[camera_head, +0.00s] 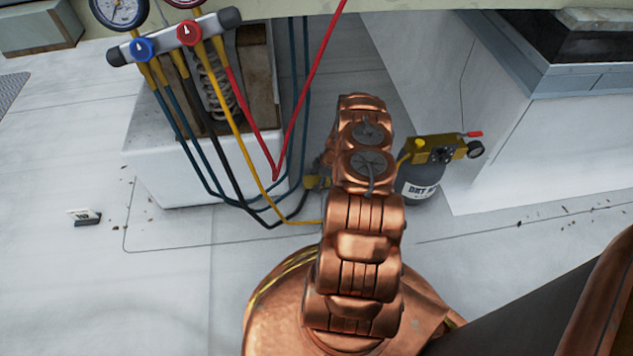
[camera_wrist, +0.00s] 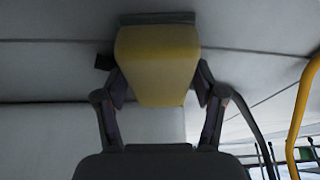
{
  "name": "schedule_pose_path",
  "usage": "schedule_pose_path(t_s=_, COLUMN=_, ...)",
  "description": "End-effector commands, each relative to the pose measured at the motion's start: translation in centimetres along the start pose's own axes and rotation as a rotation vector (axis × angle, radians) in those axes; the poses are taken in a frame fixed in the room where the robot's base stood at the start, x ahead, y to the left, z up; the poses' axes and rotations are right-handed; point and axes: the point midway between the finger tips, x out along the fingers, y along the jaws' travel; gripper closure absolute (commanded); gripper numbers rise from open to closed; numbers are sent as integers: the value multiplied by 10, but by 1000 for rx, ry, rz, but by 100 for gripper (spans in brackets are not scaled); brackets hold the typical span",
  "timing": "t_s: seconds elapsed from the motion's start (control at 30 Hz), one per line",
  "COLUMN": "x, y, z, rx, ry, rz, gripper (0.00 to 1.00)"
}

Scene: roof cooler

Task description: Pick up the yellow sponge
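In the wrist view, the yellow sponge (camera_wrist: 157,65) is at the upper middle, a blocky shape with a broader upper part and a narrower lower end. A dark strip shows along its far edge. My gripper (camera_wrist: 160,80) is open, with one finger at each side of the sponge. The fingertips are close to its sides; I cannot tell whether they touch it. In the head view my copper arm hides the gripper. A small yellow patch shows beside the arm there, but I cannot tell whether it is the sponge.
A gauge manifold (camera_head: 172,38) with hanging hoses is left of my arm, before a white box (camera_head: 165,165). A dark canister with a yellow top (camera_head: 432,150) stands close right of the arm. A small dark object (camera_head: 87,218) lies at the left. Floor at the lower left is clear.

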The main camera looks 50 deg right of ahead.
Motion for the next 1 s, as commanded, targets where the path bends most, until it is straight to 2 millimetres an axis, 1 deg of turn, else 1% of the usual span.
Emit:
schedule_pose_path(t_s=0.03, x=0, y=0, z=0, rx=0, ry=0, rz=0, gripper=40)
schedule_pose_path(t_s=0.33, x=0, y=0, z=0, rx=-1, ry=0, rz=-1, gripper=71)
schedule_pose_path(t_s=0.87, x=-3, y=0, z=-1, rx=0, ry=0, rz=1, gripper=71)
schedule_pose_path(t_s=1.0, x=-19, y=0, z=-8, rx=0, ry=0, rz=0, gripper=71)
